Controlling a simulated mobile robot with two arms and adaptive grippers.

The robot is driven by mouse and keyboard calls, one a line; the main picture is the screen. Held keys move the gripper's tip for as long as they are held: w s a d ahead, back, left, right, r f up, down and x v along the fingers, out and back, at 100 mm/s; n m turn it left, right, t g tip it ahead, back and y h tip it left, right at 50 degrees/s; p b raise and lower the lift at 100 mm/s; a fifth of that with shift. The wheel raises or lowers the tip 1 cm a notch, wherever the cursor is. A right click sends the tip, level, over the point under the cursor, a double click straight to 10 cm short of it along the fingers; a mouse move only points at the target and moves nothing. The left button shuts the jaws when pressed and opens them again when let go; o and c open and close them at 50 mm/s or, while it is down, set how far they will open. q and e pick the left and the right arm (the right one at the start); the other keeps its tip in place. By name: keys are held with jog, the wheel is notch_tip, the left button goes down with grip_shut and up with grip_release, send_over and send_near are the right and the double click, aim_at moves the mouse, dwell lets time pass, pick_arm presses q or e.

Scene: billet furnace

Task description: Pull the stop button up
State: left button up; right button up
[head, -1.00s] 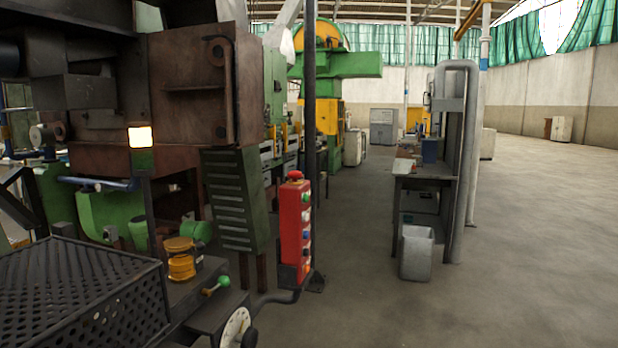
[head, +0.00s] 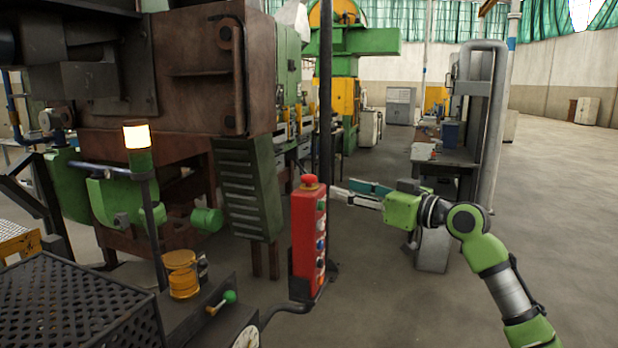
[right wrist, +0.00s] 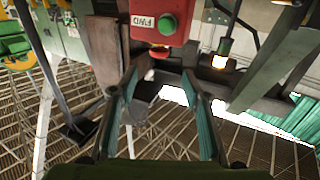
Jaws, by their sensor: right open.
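The stop button (head: 309,182) is a red mushroom knob on top of the red control box (head: 304,235). My right gripper (head: 345,193) is to the right of the box's top, pointing left at it, open and empty. In the right wrist view, which looks upside down, the stop button (right wrist: 160,52) lies ahead, between the lines of the two open fingers (right wrist: 160,82) and apart from them. My left gripper is not in view.
A dark post (head: 326,100) stands just behind the box. A lit signal lamp (head: 137,137) and a perforated dark guard (head: 80,300) are at the left. A workbench (head: 445,156) and a grey bin (head: 433,250) stand behind my right arm. Open floor lies at the right.

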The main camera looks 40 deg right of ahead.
aim_at(315, 179)
jog(key=w+p, duration=0.1)
jog(key=w, duration=0.2)
jog(key=w+p, duration=0.2)
jog(key=w, duration=0.2)
jog(key=w+p, duration=0.1)
jog(key=w, duration=0.2)
jog(key=shift+w+a+r+p, duration=0.15)
jog(key=shift+w+a+p, duration=0.15)
jog(key=shift+a, duration=0.1)
jog(key=shift+w+a+f+p, duration=0.15)
jog(key=shift+w+p, duration=0.35)
jog(key=shift+w, duration=0.65)
grip_shut()
jog(key=shift+r+b, duration=0.4)
jog(key=shift+r, duration=0.3)
jog(key=shift+s, duration=0.1)
